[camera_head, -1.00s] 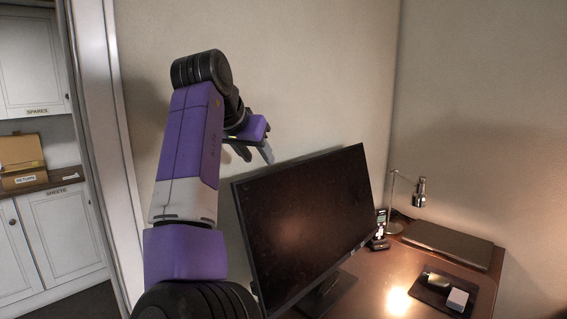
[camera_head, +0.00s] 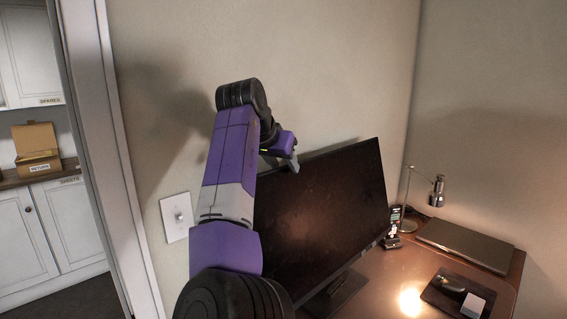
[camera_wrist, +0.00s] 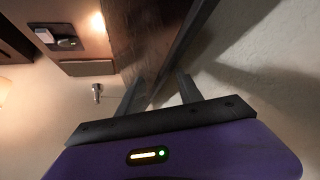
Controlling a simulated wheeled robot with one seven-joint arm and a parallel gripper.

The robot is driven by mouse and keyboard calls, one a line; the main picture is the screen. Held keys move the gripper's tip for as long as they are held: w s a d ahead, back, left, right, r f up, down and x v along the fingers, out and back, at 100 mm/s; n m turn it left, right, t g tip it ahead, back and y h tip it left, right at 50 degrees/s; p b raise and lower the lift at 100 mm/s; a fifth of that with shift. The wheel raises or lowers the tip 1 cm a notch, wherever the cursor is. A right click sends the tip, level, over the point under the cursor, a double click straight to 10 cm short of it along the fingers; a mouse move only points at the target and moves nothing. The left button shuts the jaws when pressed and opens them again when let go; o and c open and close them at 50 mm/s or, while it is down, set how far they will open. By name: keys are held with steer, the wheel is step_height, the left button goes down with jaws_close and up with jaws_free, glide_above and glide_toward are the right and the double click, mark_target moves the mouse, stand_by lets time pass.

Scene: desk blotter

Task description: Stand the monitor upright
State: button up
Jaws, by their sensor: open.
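The dark monitor (camera_head: 325,215) stands on the desk on a stand (camera_head: 338,294). Its top edge slopes up to the right, and its lower left part is hidden behind my arm. My gripper (camera_head: 291,163) is at the monitor's top edge, left of its middle. In the wrist view, my open gripper (camera_wrist: 160,88) has one finger on the screen side and one on the wall side. The monitor's edge runs between the fingers, and its reflective screen (camera_wrist: 140,35) shows beyond them. Whether a finger touches it I cannot tell.
The brown desk (camera_head: 385,275) holds a lamp (camera_head: 437,190), a phone on a dock (camera_head: 394,225), a closed laptop (camera_head: 465,243) and a dark mat (camera_head: 437,298) with a mouse. A wall with a light switch (camera_head: 178,216) is close behind the monitor.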

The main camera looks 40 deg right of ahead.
jaws_close()
steer(key=shift+f, duration=0.1)
steer(key=shift+d, duration=0.1)
stand_by(1.3)
